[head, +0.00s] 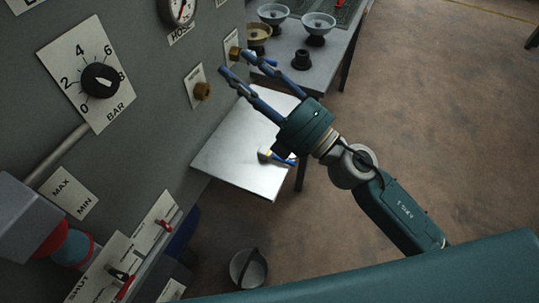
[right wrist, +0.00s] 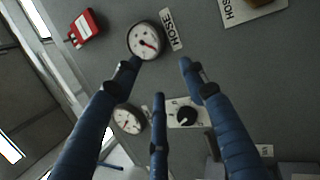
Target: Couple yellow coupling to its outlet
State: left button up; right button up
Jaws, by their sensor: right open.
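A small yellow piece with a blue part (head: 266,156), perhaps the yellow coupling, lies on the white shelf (head: 238,150) below the panel; it is too small to make out fully. Two brass outlets stick out of pale plates on the grey panel, one nearer (head: 202,91) and one farther (head: 235,53). I cannot tell which belongs to the yellow coupling. My right gripper (head: 234,63) is open and empty, its blue fingers spread near these outlets. In the right wrist view its fingers (right wrist: 160,70) frame the panel with nothing between them. My left gripper is out of view.
The panel carries a BAR dial (head: 101,81), a hose gauge (head: 180,10) and red-handled levers (head: 125,287). A bench (head: 325,60) with several bowls stands behind. A bucket (head: 248,268) is on the floor. Open floor lies to the right.

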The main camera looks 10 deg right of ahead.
jog(key=s+a+n+g+y, duration=0.3)
jog(key=s+a+n+g, duration=0.2)
jog(key=n+g, duration=0.3)
jog(key=s+a+f+n+g+h, duration=0.25)
jog(key=s+f+n+g, duration=0.3)
jog(key=f+n, duration=0.35)
jog(key=w+d+f+n+h, duration=0.1)
jog(key=d+f+h, duration=0.2)
jog(key=d, duration=0.4)
jog(key=w+d+f+n+t+h, duration=0.1)
jog(key=d+f+h, duration=0.3)
jog(key=d+h, duration=0.2)
jog(key=w+d+f+n+t+h+b, duration=0.1)
jog(key=w+d+f+h, duration=0.1)
jog(key=d, duration=0.6)
jog(key=shift+d+f+h, duration=0.2)
jog(key=shift+f+h, duration=0.7)
jog(key=shift+h, duration=0.25)
jog(key=shift+w+f, duration=0.1)
jog(key=shift+w, duration=0.05)
